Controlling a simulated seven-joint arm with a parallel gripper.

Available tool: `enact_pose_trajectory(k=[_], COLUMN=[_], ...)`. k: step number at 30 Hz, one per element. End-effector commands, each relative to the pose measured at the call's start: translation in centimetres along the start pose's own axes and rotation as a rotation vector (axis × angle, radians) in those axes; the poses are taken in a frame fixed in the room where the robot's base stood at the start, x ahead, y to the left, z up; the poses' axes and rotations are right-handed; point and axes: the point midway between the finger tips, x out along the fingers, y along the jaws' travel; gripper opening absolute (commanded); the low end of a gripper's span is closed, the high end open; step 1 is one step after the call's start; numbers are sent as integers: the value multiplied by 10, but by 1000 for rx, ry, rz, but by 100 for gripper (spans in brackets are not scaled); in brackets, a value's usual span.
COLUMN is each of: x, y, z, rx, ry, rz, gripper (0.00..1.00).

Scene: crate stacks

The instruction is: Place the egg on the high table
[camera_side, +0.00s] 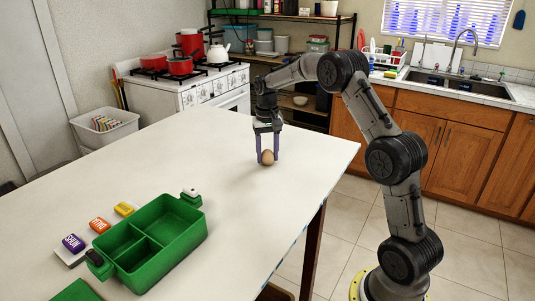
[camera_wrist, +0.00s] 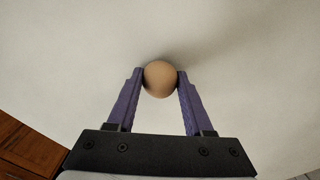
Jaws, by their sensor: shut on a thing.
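The brown egg (camera_side: 267,157) is between the fingertips of my gripper (camera_side: 267,153), which points down over the far right part of the white table (camera_side: 190,150). In the wrist view the egg (camera_wrist: 160,79) touches both purple fingers of my gripper (camera_wrist: 160,84). My gripper is shut on the egg. The egg is at or just above the tabletop; I cannot tell whether it touches it. The fingers cover its sides.
A green divided box (camera_side: 150,240) stands at the table's front left, with small coloured blocks (camera_side: 98,225) beside it. The tabletop around the egg is clear. A white stove (camera_side: 190,90) with red pots stands behind, and a sink counter (camera_side: 460,85) is at the back right.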

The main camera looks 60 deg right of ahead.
Motion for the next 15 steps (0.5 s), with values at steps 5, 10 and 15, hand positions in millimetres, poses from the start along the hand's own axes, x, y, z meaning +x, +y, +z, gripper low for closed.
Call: enact_pose_trajectory(k=[5, 10, 15], x=[-1, 2, 2], y=[0, 0, 0], z=[0, 0, 0], rx=[0, 0, 0], ry=[1, 1, 1], rz=[0, 0, 0], gripper=[0, 60, 82])
